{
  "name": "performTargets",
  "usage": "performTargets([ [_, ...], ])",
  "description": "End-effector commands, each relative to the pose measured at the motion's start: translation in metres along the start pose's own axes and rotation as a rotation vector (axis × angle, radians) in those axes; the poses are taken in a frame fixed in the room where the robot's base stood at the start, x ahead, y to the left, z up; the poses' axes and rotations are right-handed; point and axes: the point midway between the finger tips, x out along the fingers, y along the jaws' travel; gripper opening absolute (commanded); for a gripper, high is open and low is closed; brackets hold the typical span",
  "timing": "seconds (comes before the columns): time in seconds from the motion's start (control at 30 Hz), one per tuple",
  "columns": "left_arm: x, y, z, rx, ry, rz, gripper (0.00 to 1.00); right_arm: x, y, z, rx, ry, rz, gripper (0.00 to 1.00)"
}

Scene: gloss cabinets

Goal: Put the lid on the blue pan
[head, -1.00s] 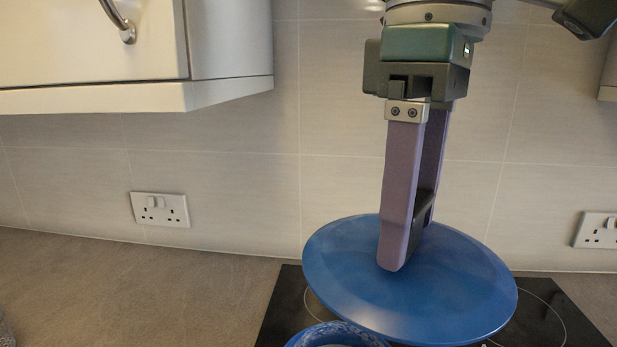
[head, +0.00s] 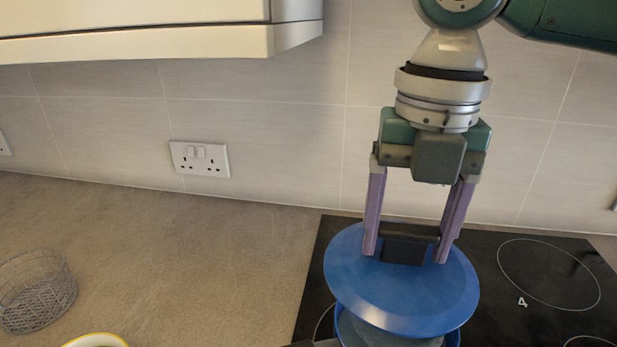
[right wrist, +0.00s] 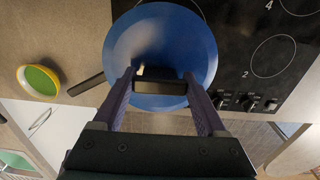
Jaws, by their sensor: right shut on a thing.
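The blue lid (head: 400,292) is a wide round disc with a black handle (head: 404,248). My right gripper (head: 410,255) points down and is shut on that handle, one purple finger at each end. In the right wrist view the lid (right wrist: 152,45) lies just beyond my fingertips. The blue pan (head: 455,338) is under the lid, mostly hidden; part of its rim and grey inside show at the near edge. The lid sits a little off-centre toward the back, and I cannot tell if it touches the rim. My left gripper is not in view.
The pan stands on a black hob (head: 520,265). Its dark handle (right wrist: 86,85) points left over the counter. A wire basket (head: 37,290) and a yellow bowl, green inside (right wrist: 38,80), stand at left. A wall cabinet (head: 150,40) hangs upper left. The middle counter is clear.

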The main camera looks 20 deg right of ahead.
Motion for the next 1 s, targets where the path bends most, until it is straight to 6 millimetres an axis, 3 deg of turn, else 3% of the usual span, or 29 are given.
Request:
performTargets([
  [0.2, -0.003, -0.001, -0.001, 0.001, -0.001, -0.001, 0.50, 0.014, -0.007, 0.003, -0.305, -0.006, -0.009, 0.00],
  [0.4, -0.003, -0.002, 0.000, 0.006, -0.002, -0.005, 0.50, 0.022, -0.011, 0.004, -0.481, -0.009, -0.015, 0.00],
  [0.67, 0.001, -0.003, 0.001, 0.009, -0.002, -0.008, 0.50, 0.028, -0.013, 0.005, -0.541, -0.011, -0.017, 0.00],
  [1.0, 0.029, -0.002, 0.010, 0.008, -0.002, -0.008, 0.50, 0.053, -0.013, 0.005, -0.538, -0.011, -0.017, 0.00],
])
